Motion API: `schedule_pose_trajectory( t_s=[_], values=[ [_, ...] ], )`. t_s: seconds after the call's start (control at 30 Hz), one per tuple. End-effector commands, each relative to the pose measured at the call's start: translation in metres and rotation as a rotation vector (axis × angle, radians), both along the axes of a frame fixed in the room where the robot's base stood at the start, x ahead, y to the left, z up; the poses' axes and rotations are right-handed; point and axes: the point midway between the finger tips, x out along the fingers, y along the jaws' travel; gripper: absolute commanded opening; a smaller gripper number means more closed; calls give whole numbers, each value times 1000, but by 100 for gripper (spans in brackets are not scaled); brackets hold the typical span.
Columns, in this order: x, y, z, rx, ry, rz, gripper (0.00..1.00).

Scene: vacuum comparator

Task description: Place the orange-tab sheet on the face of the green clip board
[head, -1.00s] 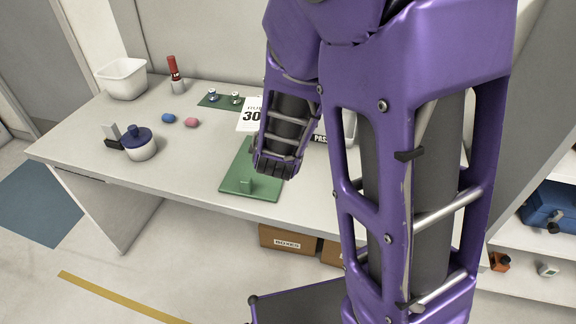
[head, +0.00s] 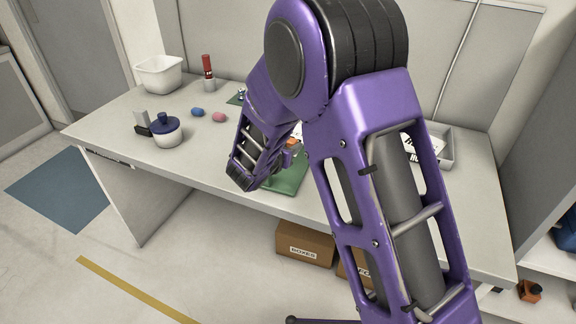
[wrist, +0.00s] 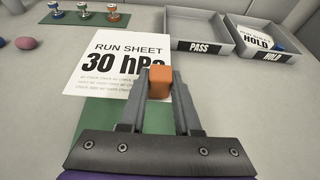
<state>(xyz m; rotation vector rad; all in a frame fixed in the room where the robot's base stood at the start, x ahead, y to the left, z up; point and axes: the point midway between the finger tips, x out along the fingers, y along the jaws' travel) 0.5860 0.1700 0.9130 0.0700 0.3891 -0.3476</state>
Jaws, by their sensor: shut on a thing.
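My gripper (wrist: 159,85) is shut on the orange tab (wrist: 160,78) of a white sheet (wrist: 112,62) printed "RUN SHEET 30 hPa". The sheet extends ahead of the fingers in the wrist view. The green clip board (wrist: 98,118) shows below the sheet's near edge and under the fingers; I cannot tell whether sheet and board touch. In the head view, the board (head: 291,182) lies near the table's front edge, partly behind my arm. My arm hides the fingers and most of the sheet there.
Grey trays marked PASS (wrist: 198,46) and HOLD (wrist: 272,56) stand at the back right; the HOLD tray contains a sheet. A green mat (wrist: 88,16) with small knobbed pieces lies at the back left. A blue-lidded pot (head: 168,131) and white bin (head: 159,72) stand on the left.

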Motion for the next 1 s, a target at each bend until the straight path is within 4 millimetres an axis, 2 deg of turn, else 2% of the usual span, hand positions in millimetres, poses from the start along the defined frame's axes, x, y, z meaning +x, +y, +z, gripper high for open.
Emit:
schedule_pose_trajectory(
  t_s=[0.03, 0.1, 0.33, 0.5, 0.73, 0.77, 0.8, 0.83, 1.0],
  values=[
    [0, -1, -13, -3, 3, -1, 0],
    [0, -1, -23, -2, 1, 0, 0],
    [0, -1, -42, 0, 2, -1, 0],
    [-1, -2, -68, -2, 6, -2, 0],
    [0, -2, -71, 0, 1, -1, 0],
    [0, -2, -71, 0, 1, -1, 33],
    [0, -2, -71, 0, 1, -1, 40],
    [0, -2, -71, 1, 1, -1, 44],
    [0, -1, -70, 1, 0, 0, 44]
  ],
)
